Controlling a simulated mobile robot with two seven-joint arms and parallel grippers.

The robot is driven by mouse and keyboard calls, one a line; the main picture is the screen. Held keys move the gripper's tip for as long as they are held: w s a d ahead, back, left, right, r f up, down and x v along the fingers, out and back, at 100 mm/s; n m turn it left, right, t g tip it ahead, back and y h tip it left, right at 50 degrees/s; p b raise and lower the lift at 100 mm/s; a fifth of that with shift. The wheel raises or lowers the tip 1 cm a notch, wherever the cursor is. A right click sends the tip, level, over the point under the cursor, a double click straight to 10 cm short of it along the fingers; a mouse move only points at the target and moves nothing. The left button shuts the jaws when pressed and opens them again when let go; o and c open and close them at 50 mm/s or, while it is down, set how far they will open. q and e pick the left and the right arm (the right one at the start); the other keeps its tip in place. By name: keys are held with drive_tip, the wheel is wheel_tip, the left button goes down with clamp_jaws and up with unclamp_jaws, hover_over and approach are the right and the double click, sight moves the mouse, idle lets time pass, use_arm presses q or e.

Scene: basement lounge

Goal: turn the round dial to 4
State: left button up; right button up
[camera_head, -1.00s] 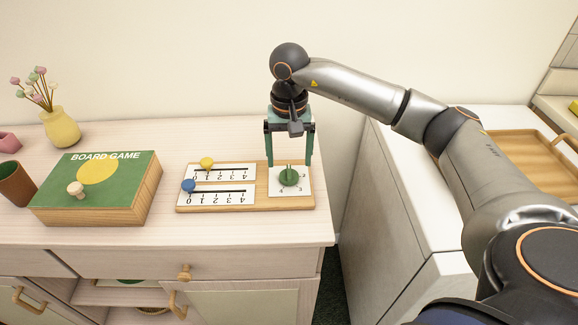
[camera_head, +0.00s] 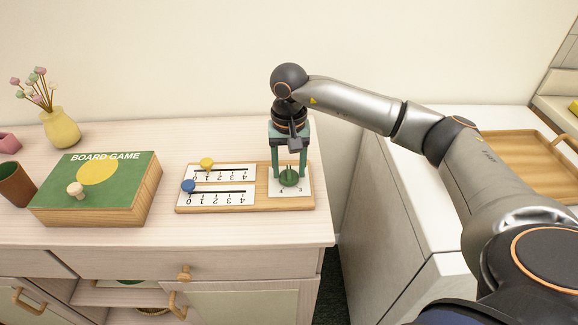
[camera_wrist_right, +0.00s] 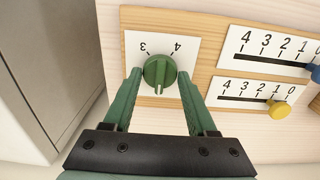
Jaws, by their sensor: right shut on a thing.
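The green round dial (camera_head: 289,178) is on a white number card (camera_head: 305,188) at the right end of a wooden board (camera_head: 262,190). My right gripper (camera_head: 289,173) comes down over the dial from above, with a green finger on each side, shut on it. In the right wrist view, the dial (camera_wrist_right: 159,73) has a raised ridge and sits between the fingertips (camera_wrist_right: 159,80). The numbers 3 and 4 show beside it; the other card marks are hidden. I cannot tell which number the dial points to. My left gripper is not in view.
On the same board are two slider scales with a yellow knob (camera_head: 207,163) and a blue knob (camera_head: 188,186). A board game box (camera_head: 120,190), a yellow vase (camera_head: 61,128) and a brown cup (camera_head: 14,184) stand to the left. A wooden tray (camera_head: 520,150) lies on the right counter.

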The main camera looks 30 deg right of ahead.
drive_tip(key=c, duration=0.6)
drive_tip(key=shift+m, duration=0.3)
